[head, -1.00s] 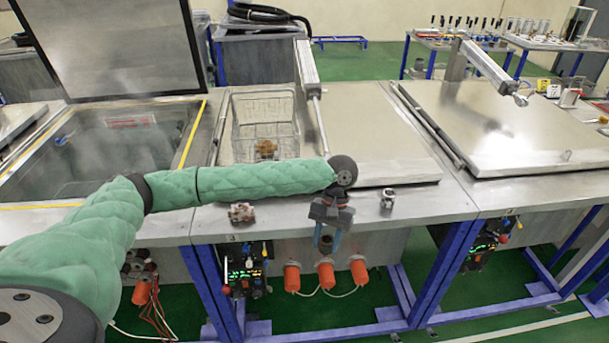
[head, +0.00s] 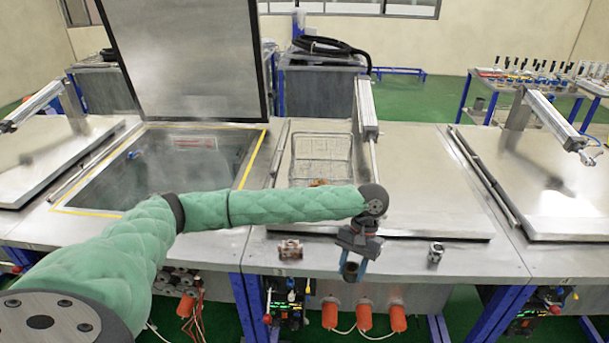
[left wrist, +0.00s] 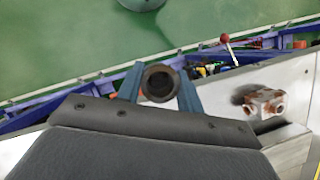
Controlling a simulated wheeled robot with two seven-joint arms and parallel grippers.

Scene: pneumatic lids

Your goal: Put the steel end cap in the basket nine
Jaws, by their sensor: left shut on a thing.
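My left gripper (head: 354,268) is shut on a dark, round, hollow part, which looks like the steel end cap (head: 350,271). It holds the cap just in front of the bench's front edge. In the left wrist view the cap (left wrist: 160,83) sits between the two blue fingers (left wrist: 159,88), its round opening facing the camera. The wire basket (head: 322,143) stands on the bench behind my left forearm, which hides its lower front. A brownish part (head: 318,183) shows low in the basket. No number is readable on the basket. My right gripper is out of view.
A rusty-looking fitting (head: 290,249) and a small metal fitting (head: 435,252) lie on the bench's front strip. An open tank (head: 150,170) with a raised lid (head: 185,60) is left of the basket. A cylinder post (head: 366,110) stands beside the basket's right side.

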